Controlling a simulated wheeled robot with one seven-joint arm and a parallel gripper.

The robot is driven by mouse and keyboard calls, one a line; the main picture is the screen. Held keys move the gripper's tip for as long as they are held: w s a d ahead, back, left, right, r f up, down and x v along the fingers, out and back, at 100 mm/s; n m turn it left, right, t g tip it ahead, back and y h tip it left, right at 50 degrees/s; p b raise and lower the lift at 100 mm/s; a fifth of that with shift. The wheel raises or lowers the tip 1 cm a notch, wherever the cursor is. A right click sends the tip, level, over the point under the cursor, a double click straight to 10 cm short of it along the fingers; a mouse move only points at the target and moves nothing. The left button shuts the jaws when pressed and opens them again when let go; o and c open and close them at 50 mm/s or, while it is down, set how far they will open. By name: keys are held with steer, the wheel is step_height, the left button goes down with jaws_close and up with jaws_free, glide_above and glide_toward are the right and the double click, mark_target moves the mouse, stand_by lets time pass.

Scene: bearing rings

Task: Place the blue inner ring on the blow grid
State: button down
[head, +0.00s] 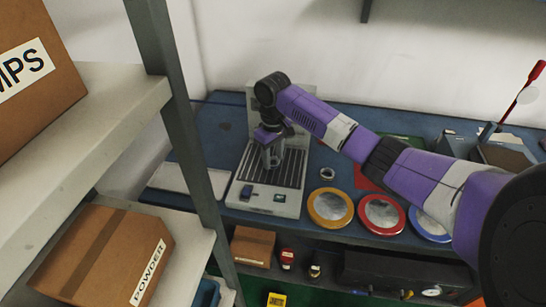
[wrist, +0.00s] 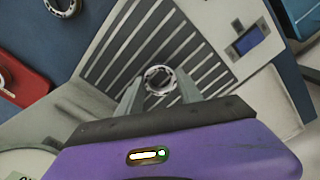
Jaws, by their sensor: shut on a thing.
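My gripper (head: 272,160) points down over the blow grid (head: 290,172), a dark slatted plate on a pale machine. In the wrist view its two grey fingers (wrist: 160,88) are shut on a small metal ring (wrist: 160,68). The ring looks grey, and I cannot make out a blue mark on it. The slats of the grid (wrist: 190,42) show behind and around the ring. I cannot tell whether the ring touches the grid. In the head view the ring is too small to make out at the fingertips.
Another metal ring (head: 327,173) lies on the blue bench right of the machine. Dishes with yellow (head: 330,222), red (head: 382,228) and blue (head: 418,222) rims stand along the bench's front. A grey shelf post (head: 190,130) rises at the left. A small display (wrist: 248,40) sits on the machine's front.

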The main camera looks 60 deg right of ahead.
steer(key=c, duration=0.8)
jaws_free()
steer(key=shift+f, duration=0.1)
step_height(320, 180, up, 12)
steer(key=shift+r, duration=0.2)
steer(key=shift+s+f, duration=0.1)
